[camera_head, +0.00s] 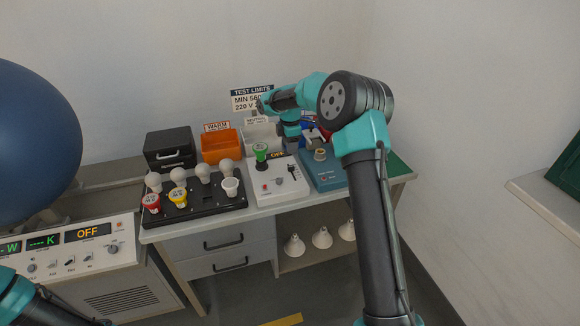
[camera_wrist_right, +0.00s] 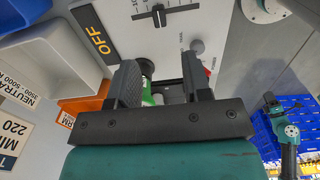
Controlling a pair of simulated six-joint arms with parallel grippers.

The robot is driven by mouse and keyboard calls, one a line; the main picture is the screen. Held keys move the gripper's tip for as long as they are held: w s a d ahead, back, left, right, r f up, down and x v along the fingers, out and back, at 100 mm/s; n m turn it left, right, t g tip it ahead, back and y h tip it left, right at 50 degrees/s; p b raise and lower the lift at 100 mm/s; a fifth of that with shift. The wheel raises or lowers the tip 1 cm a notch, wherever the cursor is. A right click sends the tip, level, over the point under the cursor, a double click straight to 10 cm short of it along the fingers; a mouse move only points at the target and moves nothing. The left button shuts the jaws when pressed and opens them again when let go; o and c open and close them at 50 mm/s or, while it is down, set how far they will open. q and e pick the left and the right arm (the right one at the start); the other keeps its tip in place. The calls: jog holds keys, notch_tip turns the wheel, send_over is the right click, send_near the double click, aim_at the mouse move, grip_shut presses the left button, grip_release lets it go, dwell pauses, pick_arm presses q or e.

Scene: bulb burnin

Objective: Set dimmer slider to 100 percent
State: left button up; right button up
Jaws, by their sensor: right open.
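The white dimmer box (camera_head: 286,188) stands on the bench with a dark display (camera_head: 278,155) reading OFF. Its slider (camera_head: 292,171) is a dark handle in a slot. In the right wrist view the slider (camera_wrist_right: 158,15) sits part way along its slot, off both ends, and the OFF display (camera_wrist_right: 95,36) lies left of it. My right gripper (camera_wrist_right: 160,82) is open, with both fingers short of the slider and not touching it. My left gripper is outside the view.
A green-based bulb (camera_head: 260,150) stands at the box's back left; green shows between my fingers. A black tray (camera_head: 205,212) of bulbs is left, a blue fixture (camera_head: 325,178) right. An orange bin (camera_head: 221,147) and black case (camera_head: 170,148) stand behind.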

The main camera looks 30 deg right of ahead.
aim_at(290, 167)
notch_tip(290, 167, down, 10)
jog(key=shift+f, duration=0.2)
dwell(0.3)
grip_shut()
